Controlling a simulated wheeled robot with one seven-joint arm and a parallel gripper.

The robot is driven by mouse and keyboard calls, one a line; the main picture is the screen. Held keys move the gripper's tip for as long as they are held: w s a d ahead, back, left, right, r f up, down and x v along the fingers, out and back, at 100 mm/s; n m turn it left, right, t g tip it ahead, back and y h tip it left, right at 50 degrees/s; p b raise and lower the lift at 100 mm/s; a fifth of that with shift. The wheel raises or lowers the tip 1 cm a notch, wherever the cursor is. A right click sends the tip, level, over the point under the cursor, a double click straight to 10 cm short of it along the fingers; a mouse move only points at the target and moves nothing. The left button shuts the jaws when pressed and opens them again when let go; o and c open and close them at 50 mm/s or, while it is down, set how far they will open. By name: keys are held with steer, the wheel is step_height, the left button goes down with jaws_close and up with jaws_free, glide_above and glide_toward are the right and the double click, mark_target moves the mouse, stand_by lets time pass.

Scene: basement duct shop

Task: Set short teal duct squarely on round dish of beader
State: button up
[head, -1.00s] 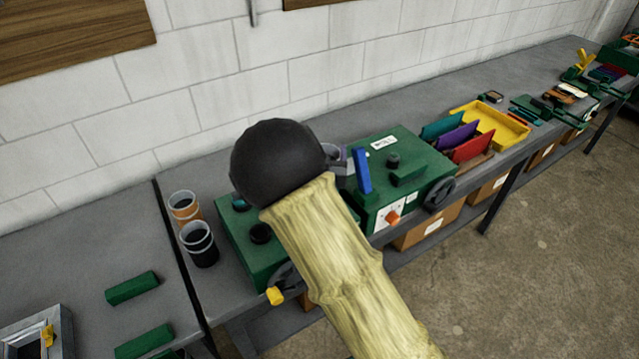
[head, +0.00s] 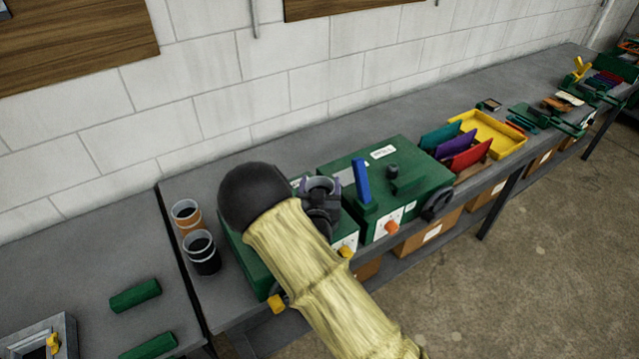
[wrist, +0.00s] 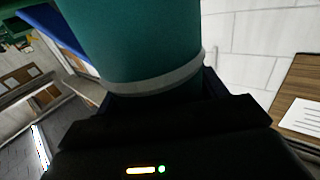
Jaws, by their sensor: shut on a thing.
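The short teal duct (wrist: 130,40) fills the upper middle of the wrist view, with a pale band round its near end. My gripper (head: 321,193) is shut on it; dark finger parts lie beside the band in the wrist view. In the head view a pale, hollow round rim shows between purplish finger parts, above the left green machine (head: 252,268), and the teal side is hidden. My arm covers most of that machine. The round dish cannot be made out now, nor whether the duct touches anything.
A second green machine (head: 420,185) with an upright blue lever (head: 361,180) stands close on the right. An orange duct (head: 185,212) and a black duct (head: 201,253) stand at the left. A yellow tray (head: 505,140) lies farther right. The back wall runs behind the bench.

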steer(key=shift+f, duration=0.35)
steer(key=o, duration=1.4)
steer(key=shift+r, duration=0.2)
steer(key=s+b, duration=0.3)
steer(key=s, duration=0.3)
steer(key=s+b, duration=0.3)
steer(key=s, duration=0.3)
steer(key=shift+a+f, duration=0.1)
steer(key=shift+a, duration=0.1)
